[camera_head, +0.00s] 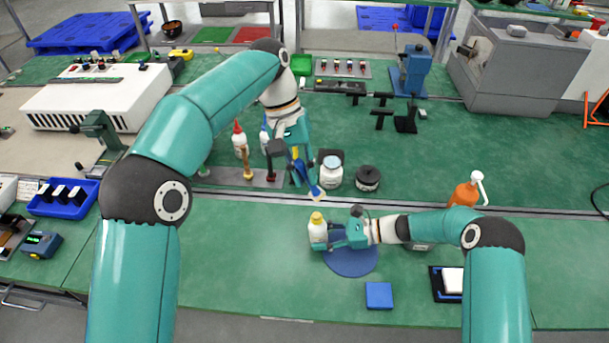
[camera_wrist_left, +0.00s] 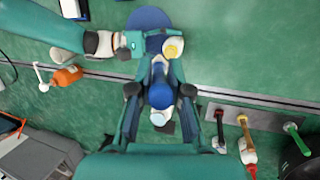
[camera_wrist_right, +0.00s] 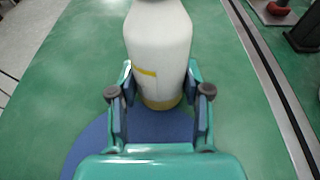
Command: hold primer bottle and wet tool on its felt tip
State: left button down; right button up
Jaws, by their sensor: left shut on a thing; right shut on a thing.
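The primer bottle (camera_head: 318,233) is white with a yellow top and stands upright above the round blue mat's left edge. My right gripper (camera_head: 334,234) is shut on it from the right; its white body also shows in the right wrist view (camera_wrist_right: 160,50). My left gripper (camera_head: 290,160) is shut on a blue tool (camera_head: 303,174), which slants down to the right. The tool's pale end (camera_head: 318,194) is just above the yellow top, with a small visible gap. In the left wrist view the tool (camera_wrist_left: 160,92) lies between the fingers, close to the yellow top (camera_wrist_left: 173,48).
The round blue mat (camera_head: 352,264) lies below my right gripper. A white jar (camera_head: 331,174) and a dark jar (camera_head: 367,179) stand behind. A grey rack (camera_head: 225,175) with tools is left of them. An orange bottle (camera_head: 465,194) stands right.

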dwell(0.4)
jog(key=o, duration=0.9)
